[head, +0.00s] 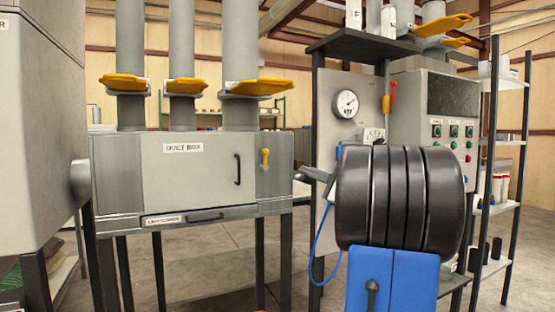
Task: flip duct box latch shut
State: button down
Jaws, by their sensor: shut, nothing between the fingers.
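The duct box (180,185) is a grey metal cabinet on dark legs at left centre, with a "DUCT BOX" label on its front door. The door looks closed and has a black vertical handle (238,169). The yellow latch (265,159) is a small lever on the front panel, right of the handle, standing about vertical. My gripper (302,174) shows only in part, as a small grey shape pointing left near the box's right edge. It is shut and empty, apart from the latch. The rest of it is hidden behind my dark arm.
Three grey ducts with yellow damper handles (181,86) rise from the box. A labelled drawer (198,219) is under the door. A grey cabinet (40,120) stands close at left. A gauge panel (345,110) and a control box with buttons (436,118) stand behind my arm.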

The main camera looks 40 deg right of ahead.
jog(key=shift+d, duration=0.15)
jog(key=shift+r, duration=0.1)
send_near(265, 159)
jog(key=w+d, duration=0.4)
jog(key=shift+w+a+r, duration=0.45)
jog(key=shift+a+r, duration=0.25)
jog(key=shift+a, duration=0.05)
jog(key=shift+w+a+r, duration=0.5)
jog(key=shift+a+r, duration=0.2)
jog(key=shift+a, duration=0.05)
